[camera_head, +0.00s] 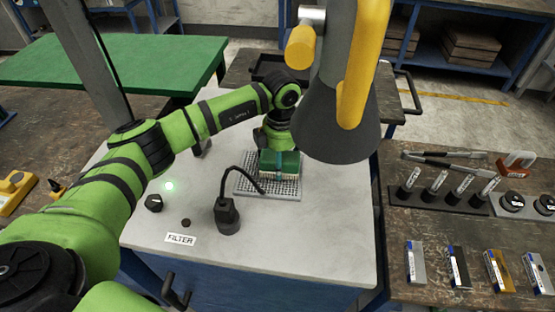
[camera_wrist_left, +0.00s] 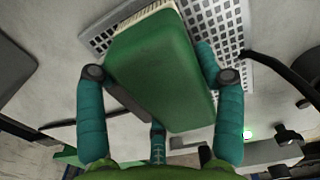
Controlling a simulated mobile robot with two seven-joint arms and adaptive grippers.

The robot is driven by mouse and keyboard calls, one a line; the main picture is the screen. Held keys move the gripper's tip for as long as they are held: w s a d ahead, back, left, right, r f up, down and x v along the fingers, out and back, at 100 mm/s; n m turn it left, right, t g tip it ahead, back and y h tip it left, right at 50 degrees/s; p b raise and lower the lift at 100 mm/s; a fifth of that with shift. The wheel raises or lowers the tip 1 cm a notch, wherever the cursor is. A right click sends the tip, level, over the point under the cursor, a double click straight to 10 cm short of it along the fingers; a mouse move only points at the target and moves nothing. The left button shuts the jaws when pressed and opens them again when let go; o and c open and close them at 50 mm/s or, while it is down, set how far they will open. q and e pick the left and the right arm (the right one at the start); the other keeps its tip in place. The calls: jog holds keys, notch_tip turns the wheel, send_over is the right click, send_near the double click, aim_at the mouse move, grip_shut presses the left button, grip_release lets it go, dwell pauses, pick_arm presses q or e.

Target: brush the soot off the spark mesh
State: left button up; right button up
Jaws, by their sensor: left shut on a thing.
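The spark mesh (camera_head: 287,190) is a light perforated plate lying on the grey bench top; it also shows in the left wrist view (camera_wrist_left: 229,22). My left gripper (camera_head: 279,152) is over its back part, shut on a green brush (camera_wrist_left: 158,70) with pale bristles. The brush (camera_head: 281,165) is between the teal fingers, bristle side toward the mesh. I cannot tell whether the bristles touch it. The brush and gripper hide part of the mesh, and I cannot make out soot on the visible part. My right gripper is not in view.
A black gooseneck fixture (camera_head: 228,212) stands at the mesh's front left, its neck bending over the mesh edge. A grey hood with a yellow handle (camera_head: 335,120) hangs close at the right. A black knob (camera_head: 154,203) and a FILTER label (camera_head: 181,239) are at the front left.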

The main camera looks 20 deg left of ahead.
aim_at(261, 159)
pick_arm(q)
jog(key=shift+a, duration=0.1)
jog(key=shift+s+a, duration=0.25)
jog(key=shift+a, duration=0.35)
jog(key=shift+s+a, duration=0.2)
jog(key=shift+a, duration=0.35)
jog(key=shift+a+f, duration=0.1)
jog(key=shift+a, duration=0.05)
jog(key=shift+s+a, duration=0.1)
jog(key=shift+a, duration=0.05)
jog(key=shift+s+a, duration=0.25)
jog(key=shift+a, duration=0.7)
jog(key=shift+d, duration=0.15)
jog(key=shift+w+d+r+b, duration=0.1)
jog(key=shift+w+d+b, duration=0.1)
jog(key=shift+d, duration=0.4)
jog(key=shift+w+d+r+b, duration=0.1)
jog(key=shift+w+d+b, duration=0.1)
jog(key=shift+d, duration=0.35)
